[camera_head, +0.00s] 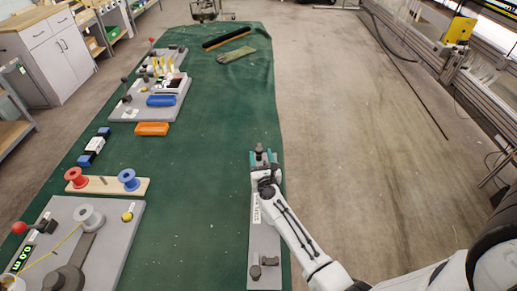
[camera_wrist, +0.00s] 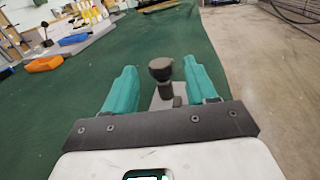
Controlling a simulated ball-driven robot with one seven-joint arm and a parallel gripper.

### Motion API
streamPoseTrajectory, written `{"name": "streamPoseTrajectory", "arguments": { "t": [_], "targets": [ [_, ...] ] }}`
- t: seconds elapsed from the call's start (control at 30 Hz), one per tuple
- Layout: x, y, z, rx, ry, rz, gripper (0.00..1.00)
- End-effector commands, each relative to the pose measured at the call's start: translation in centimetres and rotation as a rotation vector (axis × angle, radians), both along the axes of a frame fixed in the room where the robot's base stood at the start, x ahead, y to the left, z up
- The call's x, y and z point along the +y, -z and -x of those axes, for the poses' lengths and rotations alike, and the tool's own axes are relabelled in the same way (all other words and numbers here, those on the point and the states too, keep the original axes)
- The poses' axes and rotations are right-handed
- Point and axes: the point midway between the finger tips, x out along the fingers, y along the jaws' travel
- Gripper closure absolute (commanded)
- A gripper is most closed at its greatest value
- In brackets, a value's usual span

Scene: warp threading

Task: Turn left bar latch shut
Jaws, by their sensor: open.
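A long narrow grey bar plate (camera_head: 263,235) lies along the right edge of the green table. A dark latch knob (camera_head: 260,149) stands at its far end; it also shows in the wrist view (camera_wrist: 160,70) as a round-topped post. A second dark latch (camera_head: 256,272) sits at the near end. I cannot tell which one is the left latch. My gripper (camera_head: 262,157) is open at the far end, its teal fingers (camera_wrist: 160,80) on either side of the far knob. I see gaps between knob and fingers. My gripper and arm hide part of the plate.
A board with a grey spool (camera_head: 89,217) and yellow thread stands at lower left. A wooden strip (camera_head: 107,186) holds red and blue spools. Orange (camera_head: 152,129) and blue (camera_head: 161,101) trays are further back. A glove (camera_head: 236,55) lies at the far end. The table's middle is clear.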

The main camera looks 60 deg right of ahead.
Motion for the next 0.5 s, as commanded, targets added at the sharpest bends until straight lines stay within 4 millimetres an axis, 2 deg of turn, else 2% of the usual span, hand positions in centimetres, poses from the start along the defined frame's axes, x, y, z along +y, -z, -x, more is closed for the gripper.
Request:
{"name": "streamPoseTrajectory", "arguments": {
  "t": [0.2,0.5],
  "targets": [
    [-2.4,0.1,-2.1,0.001,0.0,0.002,0.44],
    [-3.3,0.0,-2.9,0.003,-0.001,0.001,0.44]
  ]
}}
